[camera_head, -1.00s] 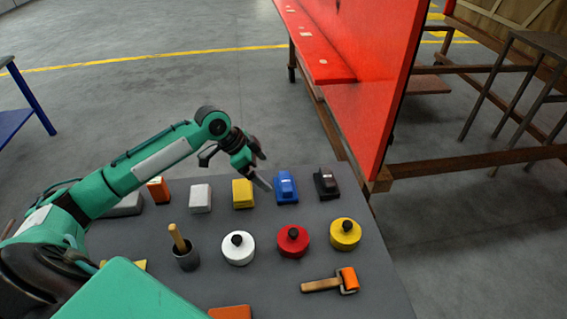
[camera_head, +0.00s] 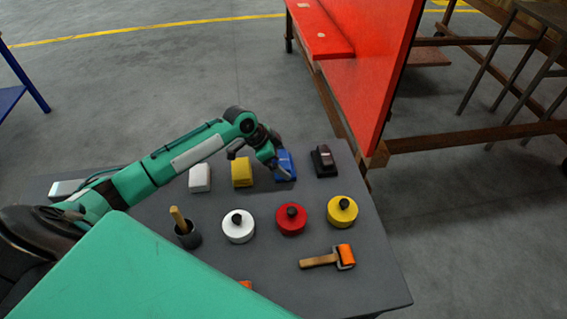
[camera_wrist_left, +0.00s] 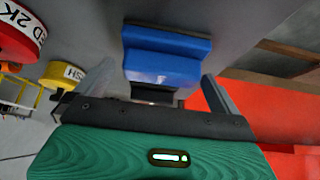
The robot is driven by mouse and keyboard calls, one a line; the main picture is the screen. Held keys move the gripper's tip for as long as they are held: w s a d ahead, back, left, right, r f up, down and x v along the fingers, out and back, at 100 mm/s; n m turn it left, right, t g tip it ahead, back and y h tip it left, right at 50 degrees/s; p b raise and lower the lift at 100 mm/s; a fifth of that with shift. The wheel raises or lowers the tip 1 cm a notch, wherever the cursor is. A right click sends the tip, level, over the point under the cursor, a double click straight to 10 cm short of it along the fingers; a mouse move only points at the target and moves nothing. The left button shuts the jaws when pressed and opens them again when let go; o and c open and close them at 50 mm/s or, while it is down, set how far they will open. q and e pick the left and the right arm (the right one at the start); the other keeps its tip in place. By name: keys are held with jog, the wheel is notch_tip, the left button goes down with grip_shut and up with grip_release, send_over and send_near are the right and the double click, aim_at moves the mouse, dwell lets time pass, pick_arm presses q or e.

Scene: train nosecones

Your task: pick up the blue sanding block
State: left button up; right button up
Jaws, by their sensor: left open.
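The blue sanding block (camera_head: 285,166) sits in the back row on the grey table, between a yellow block and a black block. My left gripper (camera_head: 280,166) is at the blue block and partly covers it in the head view. In the left wrist view the blue block (camera_wrist_left: 165,58) lies ahead of the open jaws (camera_wrist_left: 155,85), roughly centred between the two fingers. The fingers are apart from each other, and I cannot tell if either touches the block. My right gripper is not in view.
The yellow block (camera_head: 242,172) and black block (camera_head: 323,161) flank the blue one. White (camera_head: 238,226), red (camera_head: 291,219) and yellow (camera_head: 342,211) round tins stand in front. A red panel (camera_head: 370,85) rises behind the table.

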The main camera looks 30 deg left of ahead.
aim_at(284, 159)
pick_arm(q)
jog(key=x, duration=0.3)
jog(key=shift+w+d+f+p, duration=0.1)
jog(key=shift+w+p, duration=0.1)
jog(key=shift+p, duration=0.2)
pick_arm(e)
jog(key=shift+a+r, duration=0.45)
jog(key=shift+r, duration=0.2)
pick_arm(q)
jog(key=c, duration=0.7)
jog(key=shift+c, duration=0.3)
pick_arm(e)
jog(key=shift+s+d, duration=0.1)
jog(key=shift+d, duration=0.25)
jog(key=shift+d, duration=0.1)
pick_arm(q)
jog(key=shift+r, duration=0.75)
notch_tip(284, 159, up, 19)
jog(key=b, duration=0.4)
jog(key=shift+f, duration=0.2)
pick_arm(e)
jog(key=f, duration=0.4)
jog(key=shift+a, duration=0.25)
